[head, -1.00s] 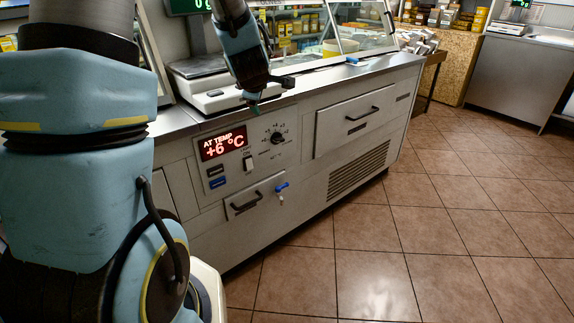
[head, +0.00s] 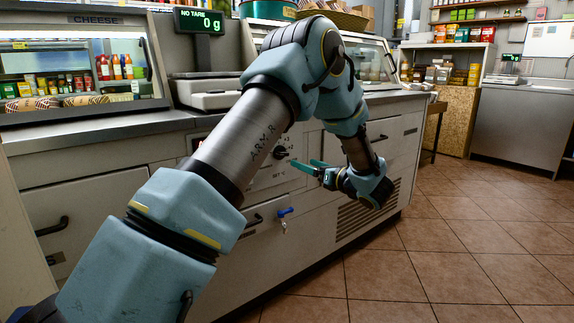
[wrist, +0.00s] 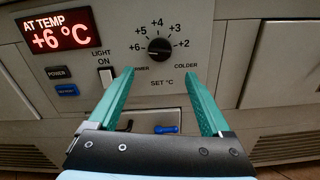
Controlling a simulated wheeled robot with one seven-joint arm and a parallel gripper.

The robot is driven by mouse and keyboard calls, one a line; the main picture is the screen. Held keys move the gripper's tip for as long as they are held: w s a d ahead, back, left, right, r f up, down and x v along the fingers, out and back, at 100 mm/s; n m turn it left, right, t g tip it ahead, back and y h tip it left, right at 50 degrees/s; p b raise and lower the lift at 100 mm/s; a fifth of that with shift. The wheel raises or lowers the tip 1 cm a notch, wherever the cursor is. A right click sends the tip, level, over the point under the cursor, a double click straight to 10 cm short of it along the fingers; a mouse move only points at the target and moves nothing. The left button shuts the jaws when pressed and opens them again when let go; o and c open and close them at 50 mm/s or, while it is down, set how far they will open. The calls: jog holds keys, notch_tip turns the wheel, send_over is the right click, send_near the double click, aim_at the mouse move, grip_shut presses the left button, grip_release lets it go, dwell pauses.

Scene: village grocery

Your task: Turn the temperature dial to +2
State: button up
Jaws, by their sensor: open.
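The temperature dial (wrist: 159,48) is a round black knob on the cabinet's front panel. A scale from +6 on its left over the top to +2 on its right surrounds it. Its pointer is too small to read surely. The red display (wrist: 59,31) reads AT TEMP +6 °C. My gripper (wrist: 157,70) is open and empty, its two green fingers pointing at the panel, with the dial just above and between the fingertips in the wrist view. In the head view my gripper (head: 304,164) is just right of the dial (head: 280,152); contact cannot be told.
A light switch (wrist: 106,77) marked ON and two buttons sit left of the dial. A blue-headed key (head: 285,212) sticks out below the panel. A drawer handle (head: 254,220) is left of it. The scale (head: 206,92) stands on the counter. The tiled floor at right is clear.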

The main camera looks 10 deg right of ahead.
aim_at(287, 155)
jog(key=x, duration=1)
jog(key=shift+c, duration=0.3)
grip_shut()
